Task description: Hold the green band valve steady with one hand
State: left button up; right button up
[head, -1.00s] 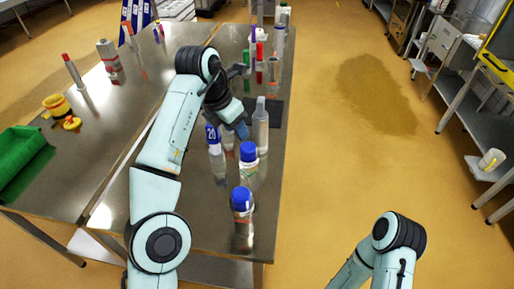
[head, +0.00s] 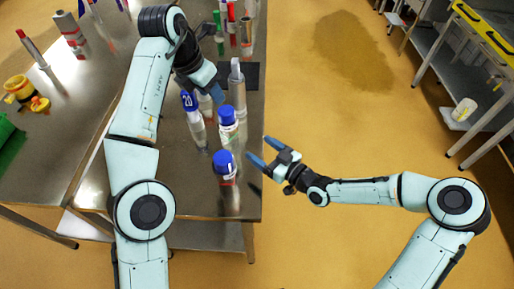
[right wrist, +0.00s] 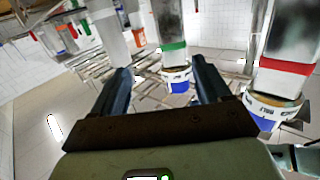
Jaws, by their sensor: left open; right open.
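A clear bottle with a green band (right wrist: 173,47) and a blue cap shows upside down in the right wrist view, beyond my open fingertips (right wrist: 161,70). In the head view it appears to be the blue-capped bottle (head: 228,130) near the table's right edge; its band is too small to tell there. No part is clearly a valve. My right gripper (head: 262,152) is open and empty, at the table's right edge, apart from the bottles. My left gripper (head: 216,92) is above the table, between the "20" bottle and a tall grey bottle (head: 237,85), its fingers partly hidden.
A red-banded, blue-capped bottle (head: 225,170) stands in front; its red band (right wrist: 287,66) shows in the right wrist view. The bottle marked 20 (head: 190,105) stands to the left. Several coloured tubes stand farther back. Floor (head: 330,130) right of the table is clear.

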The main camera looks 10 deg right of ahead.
aim_at(224, 126)
jog(key=shift+n+y, duration=0.3)
jog(key=shift+y, duration=0.1)
jog(key=x, duration=0.4)
jog(key=r+x, duration=0.1)
jog(key=x, duration=0.4)
jog(key=s+a+x, duration=0.1)
jog(key=x, duration=0.4)
jog(key=shift+a+r, duration=0.2)
jog(key=shift+r, duration=0.2)
